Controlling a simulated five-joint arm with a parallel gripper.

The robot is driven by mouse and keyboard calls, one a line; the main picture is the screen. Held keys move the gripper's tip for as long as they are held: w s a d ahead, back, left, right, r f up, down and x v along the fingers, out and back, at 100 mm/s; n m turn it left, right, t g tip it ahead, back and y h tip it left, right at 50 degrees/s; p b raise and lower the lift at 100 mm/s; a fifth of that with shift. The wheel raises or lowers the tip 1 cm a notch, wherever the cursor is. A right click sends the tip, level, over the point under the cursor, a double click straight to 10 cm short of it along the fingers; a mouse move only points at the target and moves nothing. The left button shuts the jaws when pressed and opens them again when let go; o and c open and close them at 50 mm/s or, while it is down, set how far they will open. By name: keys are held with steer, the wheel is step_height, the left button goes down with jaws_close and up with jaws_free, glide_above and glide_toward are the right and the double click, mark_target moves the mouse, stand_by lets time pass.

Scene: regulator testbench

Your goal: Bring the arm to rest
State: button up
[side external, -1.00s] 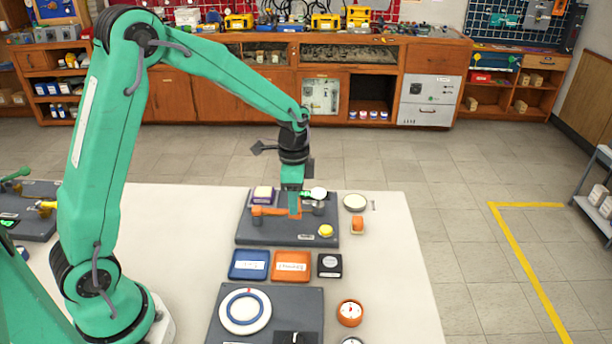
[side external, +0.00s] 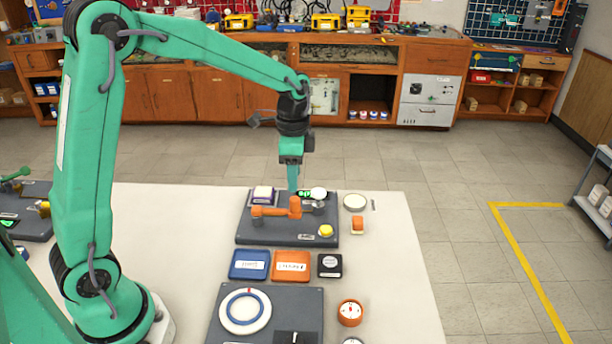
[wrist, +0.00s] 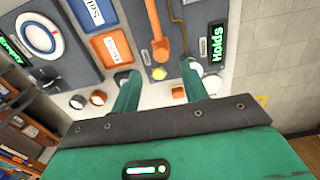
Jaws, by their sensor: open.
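My gripper (side external: 293,186) points straight down above the regulator board (side external: 270,237) at the back of the white table. In the wrist view its two fingers (wrist: 158,82) stand apart with nothing between them. The orange lever (side external: 275,211) on the board lies below the fingertips, and it also shows in the wrist view (wrist: 153,25). A yellow knob (side external: 326,231) sits at the board's front right. A green lit display reading "Holds" (wrist: 217,43) shows in the wrist view. In the side view the fingertips overlap the board's far part; the exact gap is hard to tell.
A blue tray (side external: 249,265), an orange tray (side external: 292,266) and a black box (side external: 330,265) lie in front of the board. Nearer is a second board with a white and blue ring (side external: 245,311). An orange-rimmed gauge (side external: 350,312) stands beside it. The table's right strip is mostly clear.

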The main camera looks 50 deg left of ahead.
steer(key=shift+r, duration=0.1)
steer(key=s+d+r+n+t, duration=0.1)
steer(key=s+r+n, duration=0.3)
steer(key=s, duration=0.6)
steer(key=s+d+r+n+t, duration=0.1)
steer(key=s+r+n+t, duration=0.3)
steer(key=s, duration=0.7)
steer(key=shift+r+n+t, duration=0.3)
steer(key=shift+r+n, duration=0.3)
steer(key=shift+r, duration=0.1)
stand_by(0.6)
